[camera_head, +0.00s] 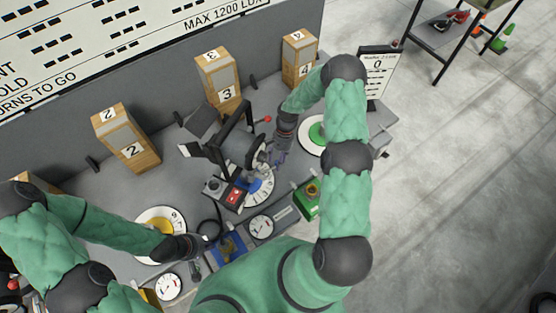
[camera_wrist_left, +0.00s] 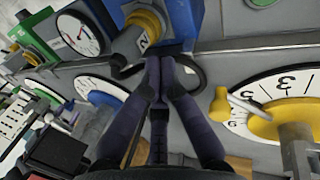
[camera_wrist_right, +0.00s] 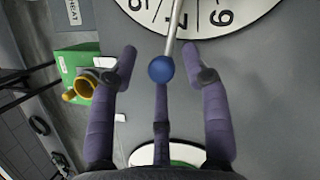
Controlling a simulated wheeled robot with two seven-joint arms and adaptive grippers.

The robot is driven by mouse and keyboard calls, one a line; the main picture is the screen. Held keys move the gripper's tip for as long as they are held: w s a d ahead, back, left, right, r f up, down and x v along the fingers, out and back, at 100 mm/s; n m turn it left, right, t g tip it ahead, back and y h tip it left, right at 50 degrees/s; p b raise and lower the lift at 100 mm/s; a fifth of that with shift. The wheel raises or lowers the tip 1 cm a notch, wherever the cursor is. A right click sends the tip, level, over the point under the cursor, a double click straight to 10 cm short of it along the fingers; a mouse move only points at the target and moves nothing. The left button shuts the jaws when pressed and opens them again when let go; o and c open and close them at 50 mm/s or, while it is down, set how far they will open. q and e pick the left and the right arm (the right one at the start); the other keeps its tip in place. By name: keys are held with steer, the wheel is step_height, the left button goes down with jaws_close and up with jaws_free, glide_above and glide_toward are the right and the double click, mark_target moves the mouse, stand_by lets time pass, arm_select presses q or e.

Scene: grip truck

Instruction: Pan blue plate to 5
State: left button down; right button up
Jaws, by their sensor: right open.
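The blue plate's white numbered dial (camera_head: 262,188) sits mid-console, partly hidden by a dark frame and my right gripper. In the right wrist view the dial (camera_wrist_right: 216,18) fills the top, with part of its numbers showing. A metal rod (camera_wrist_right: 174,35) crosses it and ends in a blue ball knob (camera_wrist_right: 161,69). My right gripper (camera_wrist_right: 165,72) is open, one finger on each side of the knob, with gaps to both. My left gripper (camera_wrist_left: 161,65) has its fingertips together, near a blue box with a yellow knob (camera_wrist_left: 145,22). Nothing is visibly held there.
A yellow-centred dial (camera_head: 160,224) lies by my left gripper, and a green-centred dial (camera_head: 313,147) lies right of the frame. A green box (camera_head: 308,198) and round gauge (camera_head: 261,227) stand in front. Boxes numbered 2 (camera_head: 127,140), 3 (camera_head: 218,75) and 4 (camera_head: 299,57) line the back.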

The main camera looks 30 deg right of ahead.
jaws_close()
steer(key=shift+s, duration=0.2)
steer(key=shift+s+a+m+t+y, duration=0.25)
steer(key=shift+s+m, duration=0.45)
steer(key=shift+s, duration=0.2)
steer(key=shift+s+a+m+t+y, duration=0.15)
steer(key=shift+s+a+m, duration=0.05)
steer(key=shift+s+m, duration=0.6)
steer(key=shift+s+a+m+t, duration=0.3)
steer(key=shift+s+a+m, duration=0.1)
steer(key=shift+s+m, duration=0.35)
steer(key=shift+s+a+m+t, duration=0.3)
steer(key=shift+s+a+m, duration=0.1)
steer(key=shift+s+m, duration=0.35)
steer(key=shift+s, duration=0.1)
